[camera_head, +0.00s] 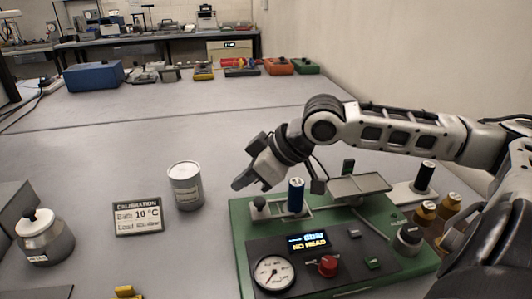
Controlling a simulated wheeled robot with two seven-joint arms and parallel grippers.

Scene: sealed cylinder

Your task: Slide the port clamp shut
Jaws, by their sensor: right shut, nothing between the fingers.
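A green instrument (240,240) stands at the front right of the bench. Its dark panel has a lit display (309,243) reading "NO HEAD". A blue upright cylinder (296,197) stands at its back edge on a pale slotted plate, beside a short black knob (259,206). I cannot tell which part is the port clamp or how far it has slid. My right gripper (241,182) is shut and empty, in the air above and behind the instrument's back left corner, left of the blue cylinder. My left gripper is not in view.
A flat grey tray (358,187) sits at the instrument's back. A black cylinder (424,177) and brass-coloured pieces stand right. A white can (186,186), a calibration sign (138,217) and a lidded metal pot (44,237) stand left. The bench behind is mostly clear.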

